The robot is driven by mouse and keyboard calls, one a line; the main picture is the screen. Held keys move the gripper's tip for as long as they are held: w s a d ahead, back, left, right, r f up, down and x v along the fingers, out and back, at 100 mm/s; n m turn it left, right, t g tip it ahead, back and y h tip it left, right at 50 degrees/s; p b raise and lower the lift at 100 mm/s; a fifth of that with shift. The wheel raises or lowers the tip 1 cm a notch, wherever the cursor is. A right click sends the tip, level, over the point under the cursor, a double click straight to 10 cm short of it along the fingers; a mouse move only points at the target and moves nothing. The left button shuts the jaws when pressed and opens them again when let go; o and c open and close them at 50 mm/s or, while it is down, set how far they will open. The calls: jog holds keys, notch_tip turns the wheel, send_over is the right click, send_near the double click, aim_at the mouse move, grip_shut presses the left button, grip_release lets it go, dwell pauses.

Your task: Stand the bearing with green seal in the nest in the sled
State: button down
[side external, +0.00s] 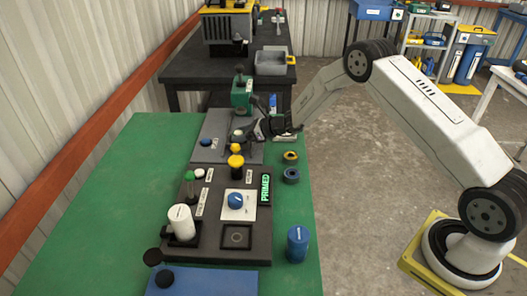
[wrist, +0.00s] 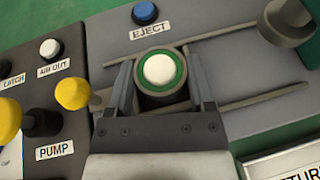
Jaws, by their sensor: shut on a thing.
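The bearing with green seal (wrist: 138,70) is a grey ring with a green face, seen from above between my gripper's two dark fingers (wrist: 163,82) in the wrist view. A white round piece fills its middle. My gripper (side external: 245,138) is shut on it, over the grey plate in the side view. In the wrist view the bearing is between two dark rails on the grey sled plate (wrist: 245,75). The nest is hidden beneath; I cannot tell whether the bearing touches its floor.
A green press (side external: 242,92) stands just behind. Yellow knobs (side external: 235,161) and a blue eject button (wrist: 145,12) are close by. Bearings with yellow (side external: 290,157) and blue (side external: 291,175) seals lie on the green bench. A blue can (side external: 298,243) stands at the front right.

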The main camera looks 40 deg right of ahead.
grip_release()
jog(key=shift+s+r, duration=0.1)
jog(key=shift+r, duration=0.05)
jog(key=v, duration=1.2)
dwell(0.6)
